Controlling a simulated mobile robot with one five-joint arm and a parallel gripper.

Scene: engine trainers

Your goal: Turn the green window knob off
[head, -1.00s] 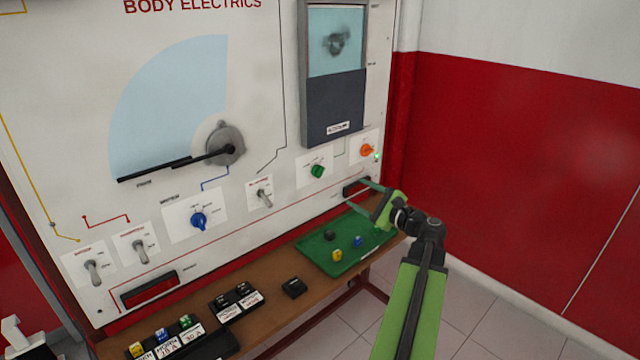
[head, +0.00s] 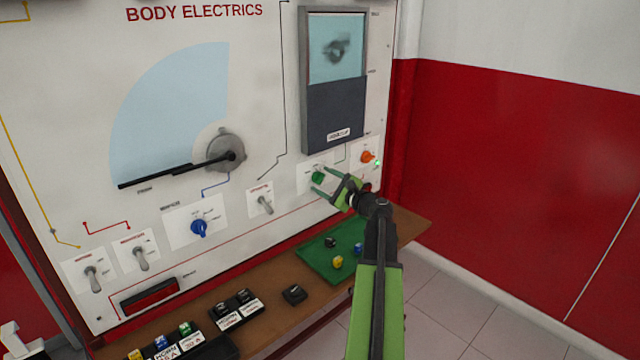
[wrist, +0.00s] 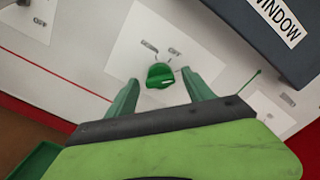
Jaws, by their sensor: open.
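The green window knob (head: 318,177) is on a white label plate on the upright panel, below the dark window unit. In the wrist view the green knob (wrist: 160,76) lies between and just beyond the two fingertips, with "OFF" printed above it to the right and another marking above it to the left. My gripper (head: 322,182) is open, its fingers pointing at the panel on either side of the knob; it also shows in the wrist view (wrist: 160,85). I cannot tell whether the fingers touch the knob.
An orange knob (head: 367,157) sits to the right of the green one. A toggle switch (head: 264,203) and a blue knob (head: 199,228) are to the left. A green tray (head: 318,262) with small coloured pieces lies on the wooden shelf (head: 262,317) below.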

